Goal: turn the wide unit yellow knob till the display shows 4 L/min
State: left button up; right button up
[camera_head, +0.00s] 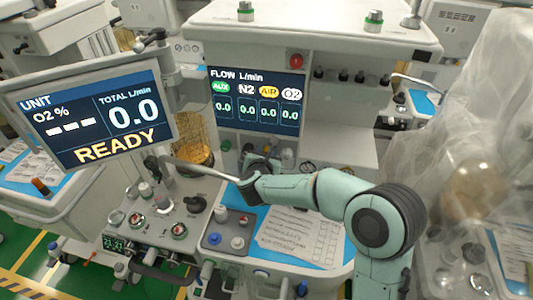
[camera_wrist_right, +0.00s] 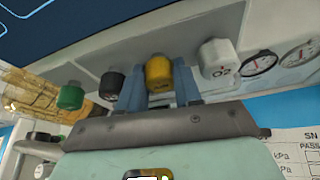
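The yellow knob (camera_wrist_right: 158,72) is in the right wrist view, in a row under the flow display, between a black knob (camera_wrist_right: 111,85) and a white O2 knob (camera_wrist_right: 218,60). The two blue fingers of my right gripper (camera_wrist_right: 158,88) stand on both sides of the yellow knob and look closed against it. In the head view my right gripper (camera_head: 250,178) is at the panel below the flow display (camera_head: 257,98), hiding the yellow knob. That display reads 0.0 under AUX, N2, AIR and O2. My left gripper is not in view.
The unit monitor (camera_head: 97,114) at left shows total 0.0 and READY. A green knob (camera_wrist_right: 71,97) and gauges (camera_wrist_right: 258,64) flank the row. Below are a worktop with paper sheets (camera_head: 288,234) and a panel with small knobs (camera_head: 165,210). A plastic-draped unit stands at right.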

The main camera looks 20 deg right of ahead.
jog(key=shift+n+b, duration=0.3)
jog(key=shift+b, duration=0.3)
jog(key=shift+n+g+h+b, duration=0.3)
jog(key=shift+n+h+b, duration=0.1)
jog(key=shift+h, duration=0.1)
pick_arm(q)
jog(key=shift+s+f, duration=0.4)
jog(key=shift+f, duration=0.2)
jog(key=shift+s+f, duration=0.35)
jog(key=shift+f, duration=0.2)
pick_arm(e)
jog(key=shift+w+a+r+n+g+h, duration=0.1)
jog(key=shift+n+g+h, duration=0.3)
jog(key=shift+n, duration=0.35)
jog(key=shift+w+r+n+g+h, duration=0.1)
jog(key=shift+n+g+h, duration=0.1)
jog(key=shift+n+h, duration=0.45)
jog(key=shift+n, duration=0.3)
jog(key=o, duration=0.7)
jog(key=shift+o, duration=0.3)
jog(key=shift+f, duration=0.1)
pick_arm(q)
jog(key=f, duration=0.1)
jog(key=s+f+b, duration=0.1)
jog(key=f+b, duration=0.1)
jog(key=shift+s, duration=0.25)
pick_arm(e)
jog(key=v, duration=1.3)
